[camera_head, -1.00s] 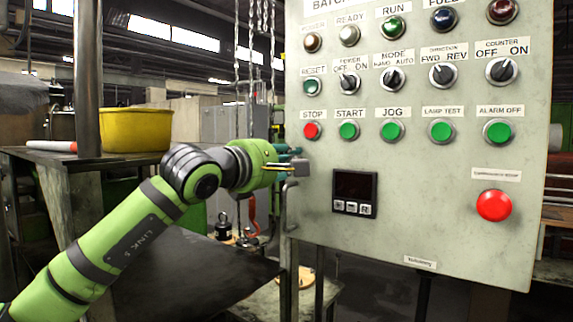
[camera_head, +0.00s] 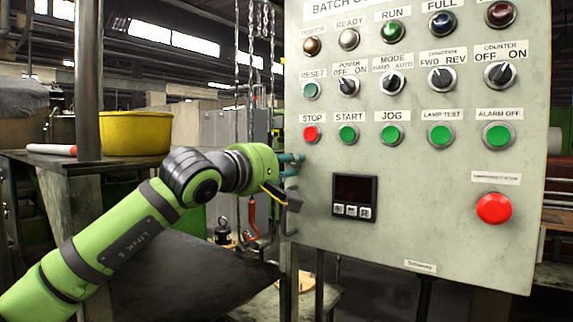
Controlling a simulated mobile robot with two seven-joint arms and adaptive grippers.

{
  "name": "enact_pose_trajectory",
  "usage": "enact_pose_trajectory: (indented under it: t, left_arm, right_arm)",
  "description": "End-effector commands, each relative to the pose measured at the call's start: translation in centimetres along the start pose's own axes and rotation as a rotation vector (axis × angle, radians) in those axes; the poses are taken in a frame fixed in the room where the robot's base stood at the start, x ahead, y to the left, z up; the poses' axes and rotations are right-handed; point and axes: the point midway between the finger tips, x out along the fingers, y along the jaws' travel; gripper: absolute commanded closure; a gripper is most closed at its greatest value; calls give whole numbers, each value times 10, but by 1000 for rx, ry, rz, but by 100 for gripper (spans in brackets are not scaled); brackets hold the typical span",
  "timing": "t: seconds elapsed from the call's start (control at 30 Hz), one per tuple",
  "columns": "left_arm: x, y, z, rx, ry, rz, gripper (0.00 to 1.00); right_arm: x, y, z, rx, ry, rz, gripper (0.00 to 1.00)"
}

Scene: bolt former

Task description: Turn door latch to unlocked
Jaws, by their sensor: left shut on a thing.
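The control panel (camera_head: 450,235) is a pale grey cabinet front filling the right half of the view. My left gripper (camera_head: 291,167) is at the panel's left edge, beside the stop button (camera_head: 311,134) and below it. Its fingers are shut at that edge on the door latch, which is largely hidden by the gripper. A yellow strip and a dark block show at the gripper's lower side, tilted down to the right. My right gripper is not in view.
The panel carries lamps, knobs, buttons, a small display (camera_head: 354,190) and a red emergency button (camera_head: 494,208). At the left, a yellow bowl (camera_head: 136,133) stands on a dark table (camera_head: 60,160) beside a post. Chains (camera_head: 251,60) hang behind my gripper.

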Motion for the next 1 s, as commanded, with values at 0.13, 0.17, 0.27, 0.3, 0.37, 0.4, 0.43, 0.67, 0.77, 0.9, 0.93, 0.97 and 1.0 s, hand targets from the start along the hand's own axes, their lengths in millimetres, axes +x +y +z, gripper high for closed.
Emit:
enact_pose_trajectory:
  t: [0.13, 0.17, 0.27, 0.3, 0.37, 0.4, 0.43, 0.67, 0.77, 0.9, 0.93, 0.97, 1.0]
  left_arm:
    - [0, -1, 2, 2, -5, -1, 100]
    - [0, -1, 3, 2, -5, -1, 100]
    - [0, -1, 3, 1, -5, -1, 100]
    - [0, -1, 3, 1, -5, -2, 100]
    - [1, -1, 3, 1, -5, -2, 59]
    - [1, -1, 2, 1, -5, -2, 53]
    - [1, -1, 2, 1, -5, -2, 53]
    - [0, -1, 1, 0, -2, -2, 53]
    - [-1, -1, 0, 0, -1, -1, 53]
    - [-12, 0, 0, 0, -2, 0, 53]
    - [-16, -1, 0, 1, -1, 0, 53]
    - [-21, -1, 0, 2, -1, -1, 53]
    - [-28, -1, 0, 2, -1, -1, 53]
  right_arm:
    - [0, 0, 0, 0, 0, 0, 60]
    - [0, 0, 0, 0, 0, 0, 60]
    - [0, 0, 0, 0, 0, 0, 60]
    - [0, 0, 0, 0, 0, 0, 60]
    - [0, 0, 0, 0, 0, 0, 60]
    - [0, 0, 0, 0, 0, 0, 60]
    - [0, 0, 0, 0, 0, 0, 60]
    - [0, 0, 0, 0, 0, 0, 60]
    - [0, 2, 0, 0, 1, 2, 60]
    - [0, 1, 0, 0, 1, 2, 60]
    - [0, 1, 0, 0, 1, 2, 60]
    - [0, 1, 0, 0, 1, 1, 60]
    - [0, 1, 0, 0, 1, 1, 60]
